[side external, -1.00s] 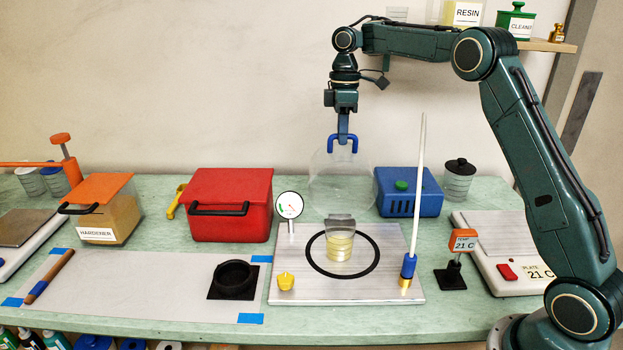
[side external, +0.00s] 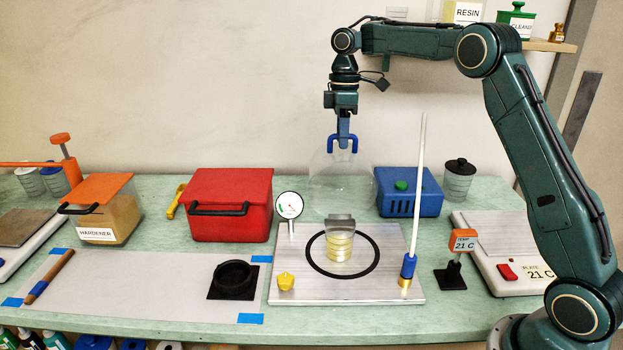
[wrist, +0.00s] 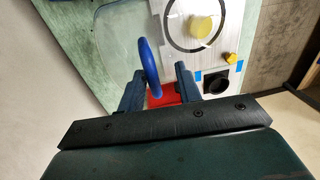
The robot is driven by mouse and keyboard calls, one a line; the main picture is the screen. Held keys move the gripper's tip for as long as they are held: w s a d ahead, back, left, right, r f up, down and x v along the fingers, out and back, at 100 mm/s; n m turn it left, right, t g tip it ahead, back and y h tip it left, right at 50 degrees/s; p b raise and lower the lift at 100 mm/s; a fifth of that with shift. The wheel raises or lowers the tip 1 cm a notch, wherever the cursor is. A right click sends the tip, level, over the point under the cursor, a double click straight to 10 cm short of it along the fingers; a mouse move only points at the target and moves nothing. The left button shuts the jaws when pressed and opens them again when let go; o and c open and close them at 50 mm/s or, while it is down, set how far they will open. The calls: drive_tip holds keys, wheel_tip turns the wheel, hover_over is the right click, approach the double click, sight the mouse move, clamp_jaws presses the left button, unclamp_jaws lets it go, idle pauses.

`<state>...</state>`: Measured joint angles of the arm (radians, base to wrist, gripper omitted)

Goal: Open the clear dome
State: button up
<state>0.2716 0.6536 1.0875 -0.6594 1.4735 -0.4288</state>
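The clear dome (side external: 341,185) stands raised on edge behind the metal plate (side external: 285,262), off the black ring (side external: 312,262). Its blue handle (side external: 356,147) is at the top. My gripper (side external: 342,137) hangs straight down at the handle. In the wrist view, the dome (wrist: 115,40) is at the upper left and the blue handle (wrist: 149,62) passes between the fingers of my gripper (wrist: 160,72). The fingers are apart, with a visible gap between the handle and the right finger. A yellowish round stack (side external: 340,247) sits uncovered inside the ring.
On the plate are a dial gauge (side external: 289,206), a yellow knob (side external: 285,281) and a tall white rod (side external: 418,180) in a blue base. A red box (side external: 230,203) stands left of the dome, a blue box (side external: 410,193) right of it. The wall is close behind.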

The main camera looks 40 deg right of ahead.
sight(343, 162)
drive_tip(key=shift+s+a, duration=1.55)
drive_tip(key=shift+s, duration=0.05)
drive_tip(key=shift+s+a+f+t+h, duration=0.35)
drive_tip(key=shift+s+a+f, duration=2.05)
drive_tip(key=shift+f, duration=0.2)
drive_tip(key=shift+s+a+f+t+h, duration=0.3)
drive_tip(key=shift+s+a+f, duration=2.15)
drive_tip(key=shift+f, duration=0.2)
drive_tip(key=shift+s+a+f+t+h, duration=0.35)
drive_tip(key=shift+s+a+f, duration=2.05)
drive_tip(key=shift+f, duration=0.2)
drive_tip(key=shift+r, duration=0.1)
wheel_tip(343, 162, up, 16)
drive_tip(key=shift+s, duration=0.2)
drive_tip(key=shift+a, duration=0.1)
drive_tip(key=shift+c, duration=0.2)
